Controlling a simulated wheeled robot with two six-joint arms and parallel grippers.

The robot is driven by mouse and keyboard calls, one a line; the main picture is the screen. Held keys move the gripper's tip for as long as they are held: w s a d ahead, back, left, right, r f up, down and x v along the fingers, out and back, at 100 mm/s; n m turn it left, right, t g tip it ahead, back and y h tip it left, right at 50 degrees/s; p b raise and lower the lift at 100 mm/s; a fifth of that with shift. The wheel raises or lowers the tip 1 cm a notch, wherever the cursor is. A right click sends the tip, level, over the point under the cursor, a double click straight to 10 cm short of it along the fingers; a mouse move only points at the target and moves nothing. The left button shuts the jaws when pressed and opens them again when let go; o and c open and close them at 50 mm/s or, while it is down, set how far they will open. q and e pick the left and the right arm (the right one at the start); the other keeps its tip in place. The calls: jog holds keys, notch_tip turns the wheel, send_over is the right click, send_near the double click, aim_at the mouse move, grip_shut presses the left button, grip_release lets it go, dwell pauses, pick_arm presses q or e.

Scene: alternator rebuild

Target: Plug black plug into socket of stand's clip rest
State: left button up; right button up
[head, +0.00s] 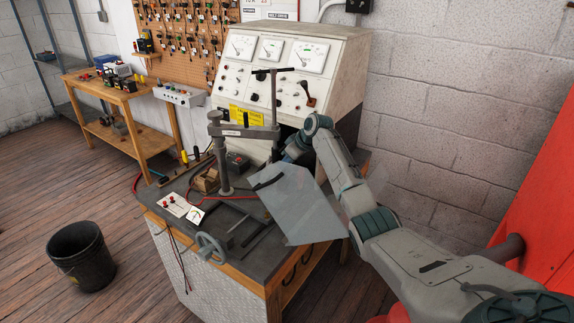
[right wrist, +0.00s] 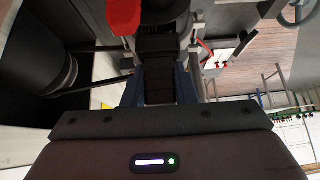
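In the right wrist view, my right gripper (right wrist: 161,50) has its fingers close together on either side of a black ridged piece, which fills the gap and looks like the black plug (right wrist: 160,45). A red block (right wrist: 125,15) and a dark round part (right wrist: 168,9) sit just beyond the fingertips. I cannot tell whether the plug touches a socket. In the head view, my right arm reaches behind the clear sheet (head: 300,205), near the grey stand (head: 222,160) on the bench; its fingertips are hidden. The socket and clip rest cannot be made out. My left gripper is out of view.
The clear sheet hangs over the bench's (head: 235,222) right side. A meter panel (head: 285,75) stands behind the bench. A small white meter box (head: 180,206), a handwheel (head: 211,246) and red leads occupy the bench. A black bin (head: 80,255) stands on the floor.

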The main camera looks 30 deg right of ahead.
jog(key=shift+r, duration=0.15)
jog(key=shift+r+p, duration=0.3)
jog(key=shift+p, duration=0.05)
jog(key=shift+r+p, duration=1.4)
jog(key=shift+r, duration=0.5)
